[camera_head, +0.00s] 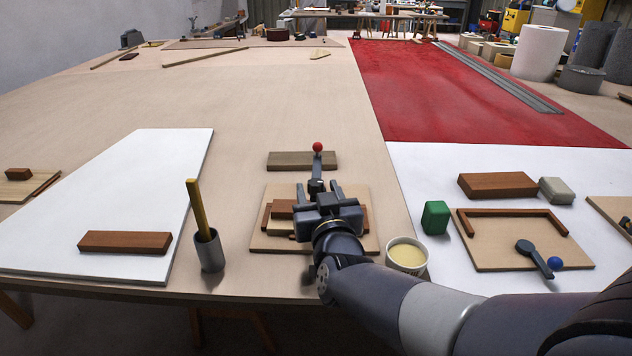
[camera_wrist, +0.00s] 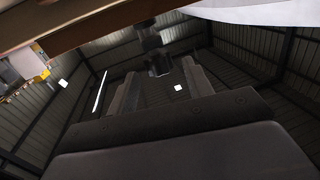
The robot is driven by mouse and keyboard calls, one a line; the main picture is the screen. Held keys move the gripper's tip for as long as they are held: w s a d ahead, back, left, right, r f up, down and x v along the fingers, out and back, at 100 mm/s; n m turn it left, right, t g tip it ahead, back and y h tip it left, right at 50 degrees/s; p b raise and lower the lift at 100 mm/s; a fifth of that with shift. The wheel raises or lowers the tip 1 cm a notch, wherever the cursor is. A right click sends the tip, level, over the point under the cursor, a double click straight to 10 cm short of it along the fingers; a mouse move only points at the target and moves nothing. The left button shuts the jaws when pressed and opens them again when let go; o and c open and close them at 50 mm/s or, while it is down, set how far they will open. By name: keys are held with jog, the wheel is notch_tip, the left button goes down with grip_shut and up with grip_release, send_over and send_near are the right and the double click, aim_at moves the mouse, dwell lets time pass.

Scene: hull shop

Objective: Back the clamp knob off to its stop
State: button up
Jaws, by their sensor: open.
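My gripper (camera_head: 319,190) is open over a small wooden board (camera_head: 258,238) near the table's front edge. Its two fingers point away from me, and in the wrist view the gripper (camera_wrist: 158,82) also shows them apart. A dark stepped part (camera_wrist: 153,48), which looks like the clamp knob, shows between or just beyond the fingers; I cannot tell if they touch it. In the head view a dark piece (camera_head: 316,186) stands at the fingertips. Behind it a grey lever (camera_head: 317,165) with a red ball (camera_head: 317,147) rises before a wooden block (camera_head: 290,160). My gripper hides much of the board.
A grey cup (camera_head: 209,253) with a yellow stick stands left. A tub (camera_head: 407,256) of pale stuff and a green block (camera_head: 435,217) are right. Further right, another board (camera_head: 490,255) holds a blue-ball lever (camera_head: 555,263).

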aim_at(315, 181)
jog(key=s+d+p, duration=0.1)
jog(key=s, duration=0.6)
jog(key=shift+s+d, duration=0.15)
jog(key=shift+s, duration=0.05)
jog(key=shift+w, duration=0.1)
jog(key=w, duration=0.3)
jog(key=w+a+b, duration=0.1)
jog(key=w, duration=0.6)
jog(key=shift+a+f+b, duration=0.1)
jog(key=shift+a+b, duration=0.3)
jog(key=shift+w+a+r, duration=0.1)
jog(key=shift+w+r, duration=0.1)
jog(key=shift+w, duration=0.15)
jog(key=shift+s+h+p, duration=0.1)
jog(key=shift+h+p, duration=0.2)
jog(key=shift+p, duration=0.35)
jog(key=shift+f+b, duration=0.25)
jog(key=shift+b, duration=0.4)
